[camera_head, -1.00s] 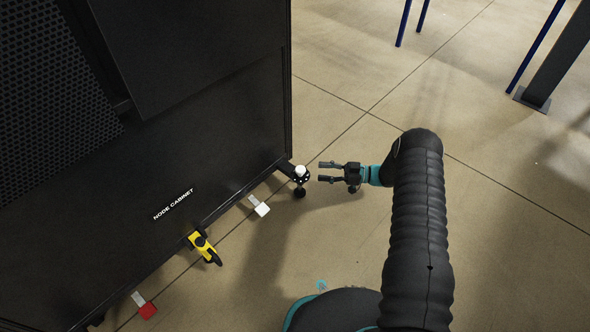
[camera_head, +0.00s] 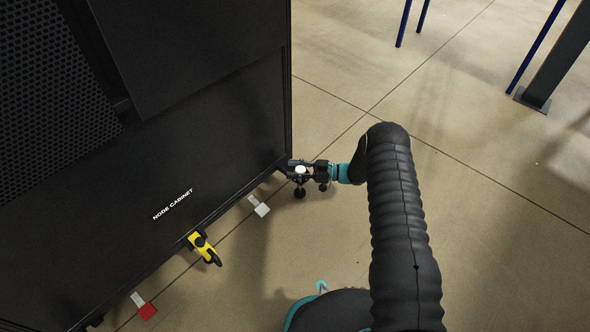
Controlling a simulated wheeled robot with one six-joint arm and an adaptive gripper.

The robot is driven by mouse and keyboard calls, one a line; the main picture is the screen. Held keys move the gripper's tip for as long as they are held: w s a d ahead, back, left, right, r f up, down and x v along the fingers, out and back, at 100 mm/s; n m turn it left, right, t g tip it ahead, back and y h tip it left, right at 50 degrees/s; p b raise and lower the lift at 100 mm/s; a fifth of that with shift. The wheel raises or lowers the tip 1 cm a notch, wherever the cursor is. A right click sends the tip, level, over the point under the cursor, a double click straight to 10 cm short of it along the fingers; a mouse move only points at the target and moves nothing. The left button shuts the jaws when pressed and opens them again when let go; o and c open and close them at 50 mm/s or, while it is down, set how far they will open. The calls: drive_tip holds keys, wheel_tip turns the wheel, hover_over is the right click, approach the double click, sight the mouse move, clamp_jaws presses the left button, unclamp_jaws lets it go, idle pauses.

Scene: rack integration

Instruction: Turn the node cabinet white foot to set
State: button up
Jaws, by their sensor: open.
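The black node cabinet (camera_head: 225,165) stands at the left with its white label near the bottom. Its white foot (camera_head: 300,170) is at the cabinet's near right bottom corner, a white-topped knob with a dark round base on the floor below. My gripper (camera_head: 297,170) is open, with its fingers on either side of the white top. Whether the fingers touch the foot cannot be told. The fingers partly hide the foot's upper part.
A white tab (camera_head: 260,206), a yellow and black clamp-like part (camera_head: 203,247) and a red tab (camera_head: 146,311) line the cabinet's lower edge. Blue posts (camera_head: 404,22) and a dark column (camera_head: 552,65) stand at the back right. The floor on the right is clear.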

clamp_jaws()
